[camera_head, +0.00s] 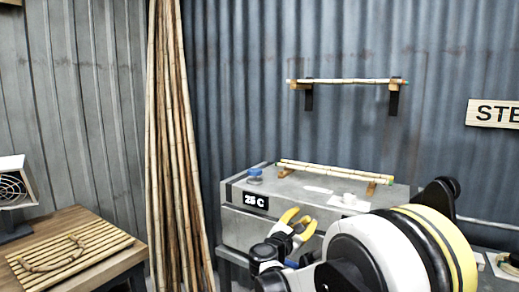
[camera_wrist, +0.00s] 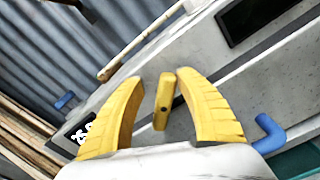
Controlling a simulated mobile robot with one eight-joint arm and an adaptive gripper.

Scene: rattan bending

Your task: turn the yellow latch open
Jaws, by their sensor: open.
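The yellow latch (camera_wrist: 163,106) is a short bar on the front of the grey steam box (camera_head: 235,226). In the wrist view it stands between the two yellow fingers of my gripper (camera_wrist: 160,77), closer to the right finger. A gap shows on the left side; whether the right finger touches it I cannot tell. My gripper is open. In the head view my gripper (camera_head: 299,219) is in front of the box, and the latch cannot be told apart from the fingers there.
A blue valve (camera_head: 255,174) and a bamboo pole on wooden rests (camera_head: 334,171) are on the box top. A blue handle (camera_wrist: 268,134) is right of my gripper in the wrist view. Upright poles (camera_head: 175,150) lean left of the box. A wooden table (camera_head: 75,218) stands further left.

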